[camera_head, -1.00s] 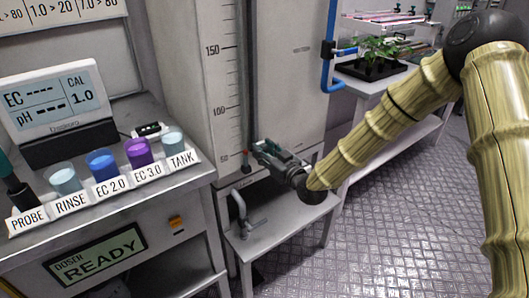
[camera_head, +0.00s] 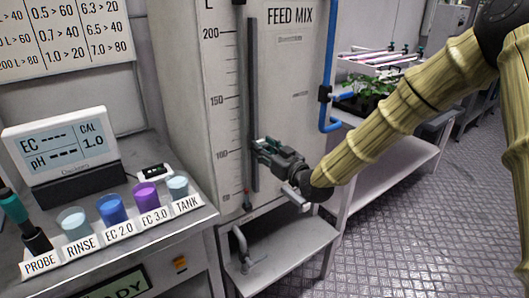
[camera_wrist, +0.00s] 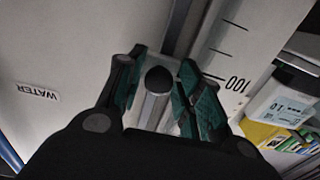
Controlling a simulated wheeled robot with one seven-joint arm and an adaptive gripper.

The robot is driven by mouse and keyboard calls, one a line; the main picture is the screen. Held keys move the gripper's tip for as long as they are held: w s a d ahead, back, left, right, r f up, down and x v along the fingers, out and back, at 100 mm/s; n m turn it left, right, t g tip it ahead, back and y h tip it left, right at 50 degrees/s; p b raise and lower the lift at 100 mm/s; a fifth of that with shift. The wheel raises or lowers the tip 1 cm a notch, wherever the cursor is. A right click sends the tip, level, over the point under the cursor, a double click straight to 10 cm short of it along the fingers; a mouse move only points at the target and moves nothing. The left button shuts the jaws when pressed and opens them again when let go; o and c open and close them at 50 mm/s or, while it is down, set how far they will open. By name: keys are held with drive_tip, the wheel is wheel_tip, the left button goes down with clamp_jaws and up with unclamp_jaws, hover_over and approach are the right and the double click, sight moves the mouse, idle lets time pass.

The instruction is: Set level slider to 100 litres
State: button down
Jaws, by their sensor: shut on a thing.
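The tank panel (camera_head: 290,70) carries a printed level scale (camera_head: 226,100) and a tall dark vertical rail (camera_head: 253,90). My gripper (camera_head: 260,146) is at the rail, at about the height of the 100 mark. In the wrist view my gripper (camera_wrist: 160,95) has its green-padded fingers on both sides of a pale metal slider handle (camera_wrist: 152,108) with a round dark end. The 100 label (camera_wrist: 238,83) is close to the right finger there. My gripper hides the handle in the head view, and the exact reading is hard to tell.
A bench with coloured cups (camera_head: 112,210) and a meter (camera_head: 62,145) stands left. A blue pipe (camera_head: 327,60) runs along the right side.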

drive_tip(key=shift+w+d, duration=0.1)
drive_tip(key=shift+d, duration=0.05)
drive_tip(key=c, duration=1.3)
unclamp_jaws()
drive_tip(key=shift+o, duration=0.3)
drive_tip(key=shift+d+f, duration=0.1)
drive_tip(key=v, duration=1.2)
